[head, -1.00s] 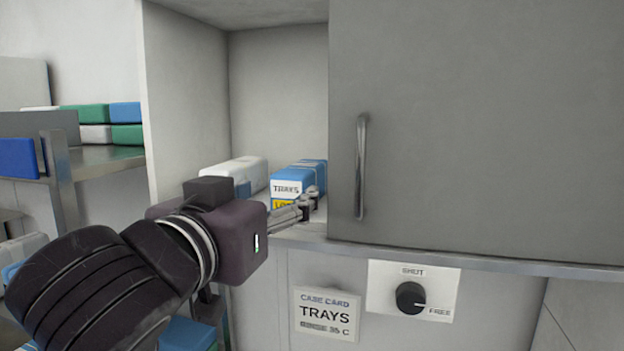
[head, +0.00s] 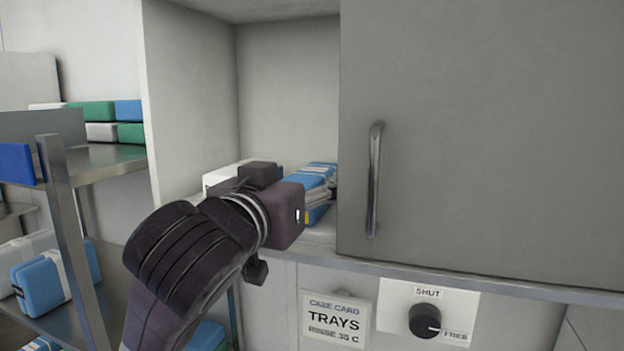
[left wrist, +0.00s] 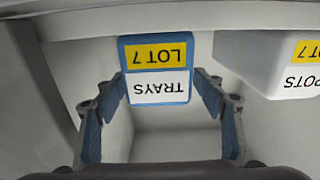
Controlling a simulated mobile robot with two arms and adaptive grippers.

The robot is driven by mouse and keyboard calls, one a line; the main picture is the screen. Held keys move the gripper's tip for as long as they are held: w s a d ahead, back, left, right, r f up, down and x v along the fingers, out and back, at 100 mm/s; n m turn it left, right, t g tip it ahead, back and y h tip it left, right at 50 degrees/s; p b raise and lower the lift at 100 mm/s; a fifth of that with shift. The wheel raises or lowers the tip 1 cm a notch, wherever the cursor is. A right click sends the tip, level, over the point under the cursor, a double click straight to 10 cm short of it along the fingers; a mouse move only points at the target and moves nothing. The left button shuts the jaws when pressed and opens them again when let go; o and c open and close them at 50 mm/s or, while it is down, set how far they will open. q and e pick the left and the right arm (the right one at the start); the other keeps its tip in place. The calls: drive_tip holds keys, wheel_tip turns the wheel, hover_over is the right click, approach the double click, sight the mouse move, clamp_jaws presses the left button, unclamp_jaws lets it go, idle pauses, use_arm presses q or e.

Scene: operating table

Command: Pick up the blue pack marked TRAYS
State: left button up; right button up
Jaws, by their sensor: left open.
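The blue pack marked TRAYS (head: 318,172) lies in the open cabinet compartment, partly hidden by my left gripper in the head view. In the left wrist view the pack (left wrist: 157,52) appears upside down, with a white TRAYS label and a yellow LOT 7 label. My left gripper (left wrist: 157,88) is open and faces the pack. Its two fingers stand to either side of the pack's label end, and I cannot tell whether they touch it. In the head view the left gripper (head: 318,194) is at the compartment's front. My right gripper is not in view.
A white pack (left wrist: 275,62) marked POTS, its label cut off, lies beside the blue one. A grey door (head: 480,130) with a handle (head: 375,178) covers the cabinet's right part. A knob (head: 424,321) and a TRAYS case card (head: 334,320) are below. Shelves (head: 105,160) with packs stand left.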

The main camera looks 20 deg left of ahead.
use_arm(q)
drive_tip(key=shift+w+f, duration=0.1)
drive_tip(key=shift+w, duration=0.7)
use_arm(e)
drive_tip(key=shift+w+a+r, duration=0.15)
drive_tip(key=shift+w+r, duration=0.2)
use_arm(q)
drive_tip(key=shift+d, duration=0.1)
drive_tip(key=c, duration=1.5)
drive_tip(key=shift+o, duration=0.2)
